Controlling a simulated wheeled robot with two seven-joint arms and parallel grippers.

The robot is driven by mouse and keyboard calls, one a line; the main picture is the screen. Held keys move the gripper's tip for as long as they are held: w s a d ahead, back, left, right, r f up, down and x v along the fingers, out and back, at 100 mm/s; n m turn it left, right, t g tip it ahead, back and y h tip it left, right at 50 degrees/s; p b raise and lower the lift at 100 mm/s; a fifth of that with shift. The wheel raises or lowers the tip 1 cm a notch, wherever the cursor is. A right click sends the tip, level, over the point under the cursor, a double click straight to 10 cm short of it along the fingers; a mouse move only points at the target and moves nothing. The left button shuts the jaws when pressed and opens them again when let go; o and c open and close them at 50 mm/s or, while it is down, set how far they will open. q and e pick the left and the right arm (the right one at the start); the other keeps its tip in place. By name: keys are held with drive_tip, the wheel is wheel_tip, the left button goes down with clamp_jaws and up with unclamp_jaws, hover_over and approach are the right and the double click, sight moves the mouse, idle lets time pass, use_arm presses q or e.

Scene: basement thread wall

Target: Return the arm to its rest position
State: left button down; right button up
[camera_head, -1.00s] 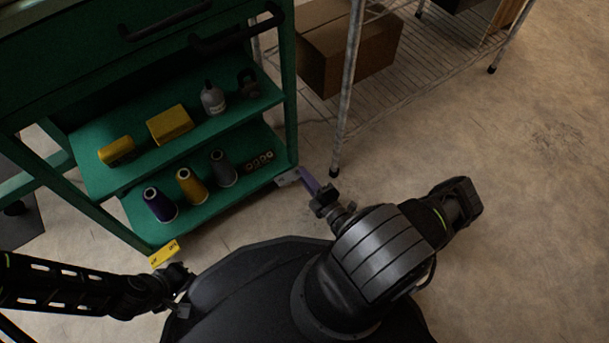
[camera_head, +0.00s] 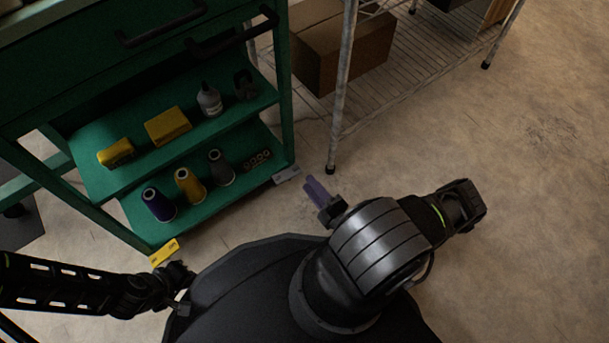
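My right gripper (camera_head: 316,189) is in the head view, over the floor just right of the green cart's lower shelf. Its purple finger parts point up-left, toward the cart, and lie close together. No thread cone shows in it, and I cannot tell if a narrow gap is left between the fingers. It is apart from the shelf. My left gripper (camera_head: 180,278) is low at the left, near the shelf's front corner. Its fingers are small and dark, and their opening is unclear.
The green cart (camera_head: 110,222) holds a purple cone (camera_head: 158,204), a yellow cone (camera_head: 190,185) and a grey cone (camera_head: 221,167) on its lower shelf. Yellow boxes (camera_head: 167,126) and a bottle (camera_head: 210,99) stand above. A wire rack (camera_head: 405,85) holds a cardboard box (camera_head: 345,52). Floor at right is clear.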

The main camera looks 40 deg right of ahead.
drive_tip(key=shift+s, duration=1.2)
drive_tip(key=shift+r, duration=0.1)
